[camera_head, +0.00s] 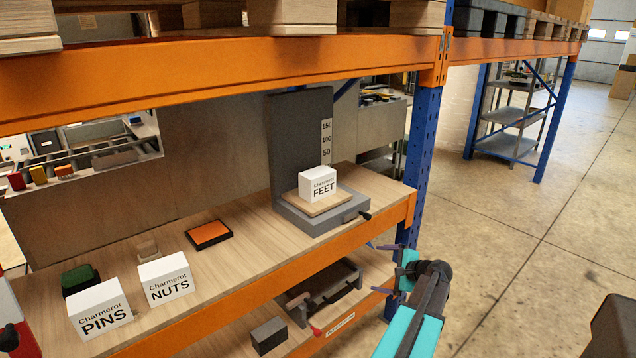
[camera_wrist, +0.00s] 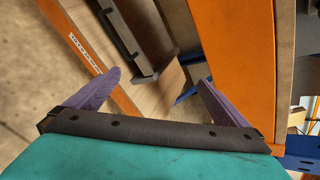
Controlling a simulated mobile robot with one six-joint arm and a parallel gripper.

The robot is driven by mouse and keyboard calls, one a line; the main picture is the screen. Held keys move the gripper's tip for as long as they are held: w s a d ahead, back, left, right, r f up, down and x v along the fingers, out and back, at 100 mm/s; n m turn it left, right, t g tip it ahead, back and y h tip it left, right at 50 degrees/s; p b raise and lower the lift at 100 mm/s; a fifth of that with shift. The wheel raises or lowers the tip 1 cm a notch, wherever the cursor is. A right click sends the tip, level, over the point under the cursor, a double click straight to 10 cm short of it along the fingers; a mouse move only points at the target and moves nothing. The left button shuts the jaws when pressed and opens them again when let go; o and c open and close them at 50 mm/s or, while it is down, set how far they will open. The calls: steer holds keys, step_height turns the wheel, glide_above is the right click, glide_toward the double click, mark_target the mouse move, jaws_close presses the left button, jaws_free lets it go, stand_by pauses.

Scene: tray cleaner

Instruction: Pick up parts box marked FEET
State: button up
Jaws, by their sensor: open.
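The white box marked FEET (camera_head: 318,185) sits on a wooden plate on a grey stand (camera_head: 322,214) at the right end of the wooden shelf in the head view. The stand has a tall dark back panel with a scale marked 50, 100 and 150. My gripper (camera_head: 378,268) is below and to the right of the box, in front of the orange shelf beam, apart from the box. In the wrist view my gripper (camera_wrist: 160,85) shows two purple fingers spread wide with nothing between them. The FEET box is not in the wrist view.
White boxes marked NUTS (camera_head: 166,280) and PINS (camera_head: 100,310) stand on the shelf at left. The orange beam (camera_head: 290,268) edges the shelf, and a blue post (camera_head: 424,150) stands at its right. A dark tray (camera_head: 325,290) lies on the lower shelf.

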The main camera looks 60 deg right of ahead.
steer(key=w+r+m+t+h+p, duration=0.1)
steer(key=w+r+m+t+p, duration=0.25)
steer(key=r, duration=0.85)
steer(key=w+r+m+t+h+p, duration=0.2)
steer(key=r+m, duration=0.2)
steer(key=r, duration=0.8)
steer(key=m+y+p, duration=0.2)
steer(key=m+p, duration=0.1)
steer(key=p, duration=0.1)
glide_toward(324, 176)
steer(key=w, duration=0.2)
steer(key=w+t, duration=0.1)
steer(key=shift+w+d+f, duration=0.25)
steer(key=shift+d+f, duration=0.05)
steer(key=shift+d, duration=0.1)
steer(key=shift+d, duration=0.1)
steer(key=shift+w+d+p, duration=0.2)
steer(key=shift+w+p, duration=0.2)
steer(key=shift+w, duration=0.2)
steer(key=p+x, duration=0.1)
steer(key=x, duration=0.6)
steer(key=shift+w, duration=0.15)
